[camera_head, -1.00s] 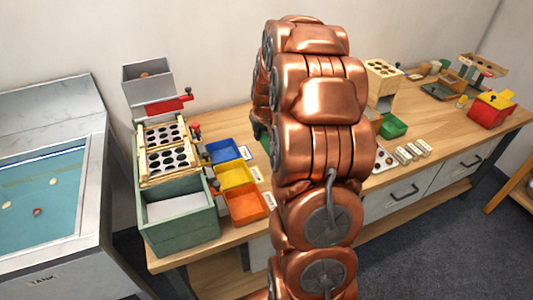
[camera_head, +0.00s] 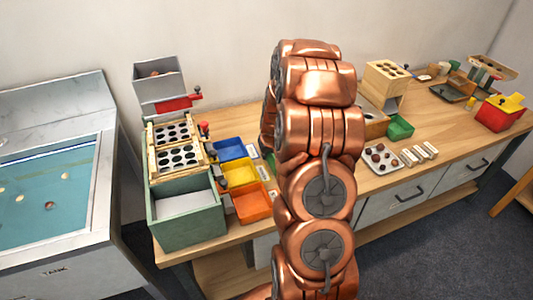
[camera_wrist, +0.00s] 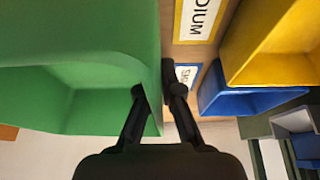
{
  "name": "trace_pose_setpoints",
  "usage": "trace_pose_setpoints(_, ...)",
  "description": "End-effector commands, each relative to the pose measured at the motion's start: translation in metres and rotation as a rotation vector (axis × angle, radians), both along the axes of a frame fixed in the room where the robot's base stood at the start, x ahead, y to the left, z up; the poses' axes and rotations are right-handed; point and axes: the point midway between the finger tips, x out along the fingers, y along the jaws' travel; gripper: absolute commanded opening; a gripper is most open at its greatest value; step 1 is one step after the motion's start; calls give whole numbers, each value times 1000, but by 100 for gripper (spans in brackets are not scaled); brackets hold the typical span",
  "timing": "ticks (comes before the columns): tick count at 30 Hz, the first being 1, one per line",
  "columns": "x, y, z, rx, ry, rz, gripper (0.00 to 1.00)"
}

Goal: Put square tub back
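A green tub with a squarish hollow (camera_wrist: 70,105) fills the left of the wrist view, very close to the camera. My gripper (camera_wrist: 158,90) has one finger over the tub's inner side and the other just outside its right wall, so the wall lies pinched between the tips. In the head view only a green sliver (camera_head: 266,138) shows at the left edge of my copper arm; the arm hides my gripper and most of the tub there. A "MEDIUM" label (camera_wrist: 200,15) and a second, partly hidden label (camera_wrist: 186,75) lie right of the tub.
Blue (camera_head: 230,149), yellow (camera_head: 238,187) and orange (camera_head: 267,202) bins stand left of my arm, beside a green box (camera_head: 190,230) under a holed rack. Right of it are a small green bin (camera_head: 400,127) and a chestnut tray (camera_head: 370,163). The tank (camera_head: 60,270) is at far left.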

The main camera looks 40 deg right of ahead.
Motion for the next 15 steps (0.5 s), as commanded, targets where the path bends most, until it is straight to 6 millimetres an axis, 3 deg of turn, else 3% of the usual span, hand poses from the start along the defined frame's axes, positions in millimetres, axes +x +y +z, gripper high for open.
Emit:
trace_pose_setpoints(6,0,0,-4,0,0,0,0)
trace_pose_setpoints(15,0,0,-3,0,0,0,31)
